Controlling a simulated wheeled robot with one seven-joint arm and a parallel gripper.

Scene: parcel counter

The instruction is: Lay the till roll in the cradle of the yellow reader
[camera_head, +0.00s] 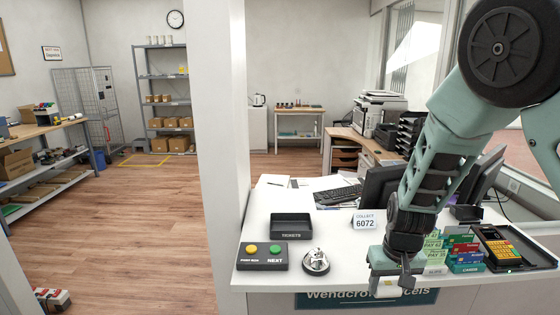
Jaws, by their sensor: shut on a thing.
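My gripper (391,283) is at the lower right, in front of the counter's front edge. It is shut on a small white roll (387,288), which looks like the till roll; the fingers partly cover it. The yellow reader (497,242) stands on the counter at the far right, in a dark housing with a small green light. My gripper is to the left of the reader and apart from it. The reader's cradle is too small to make out clearly.
Card racks (464,252) stand between my gripper and the reader. A silver bell (316,262), a button box (262,256), a black tickets tray (291,227) and a collect sign (365,220) sit to the left. Monitors (381,187) stand behind. Bare white counter (345,245) lies beside the bell.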

